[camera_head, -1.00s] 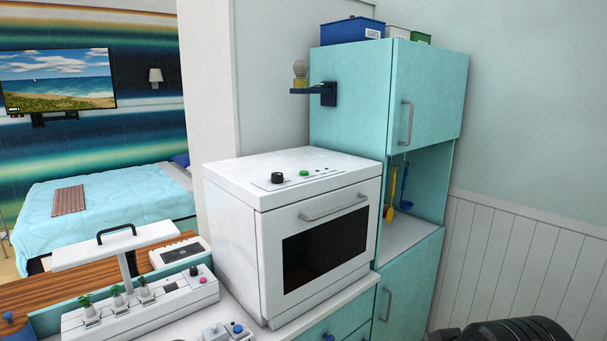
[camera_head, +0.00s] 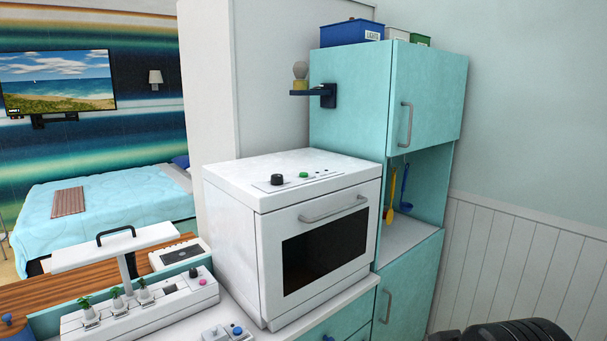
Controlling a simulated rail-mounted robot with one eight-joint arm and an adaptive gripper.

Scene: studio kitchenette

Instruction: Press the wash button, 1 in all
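A white boxy appliance (camera_head: 225,200) with a dark window and a handle stands on the counter at the picture's middle. Its top panel carries a black knob (camera_head: 277,179), a green button (camera_head: 304,175) and small marks too tiny to read. No label shows which control is the wash button. A small grey unit with a blue button (camera_head: 238,331) sits at the bottom edge, and a white planter unit (camera_head: 150,310) has a pink button (camera_head: 202,281). A dark part of my arm shows at the bottom right. My gripper's fingertips are not in view.
A teal cabinet (camera_head: 420,100) stands right of the appliance, with a blue ladle (camera_head: 406,190) and a yellow utensil (camera_head: 391,205) hanging in its niche. A small shelf (camera_head: 312,92) juts out above the appliance. The appliance top is mostly clear.

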